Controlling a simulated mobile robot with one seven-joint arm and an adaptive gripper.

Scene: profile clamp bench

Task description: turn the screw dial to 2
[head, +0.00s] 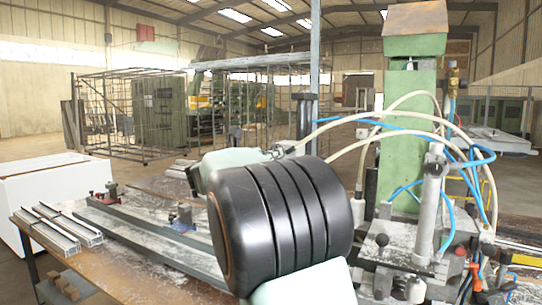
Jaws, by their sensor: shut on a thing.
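No screw dial can be made out in the head view, and no number marking is readable. My arm, a thick black ribbed section with pale green links, fills the middle of the view and hides part of the bench behind it. My gripper does not show. A long grey rail (150,238) lies on the bench at the left. A small clamp with red parts (103,196) stands at its far end, and a blue clamp (181,220) stands near its middle.
Aluminium profiles (62,226) lie on the bench at the left, beside a white box (50,190). A green machine (408,140) with looping hoses and a cylinder (430,200) stands close on the right. The dusty wooden bench top (140,284) is bare at the front left.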

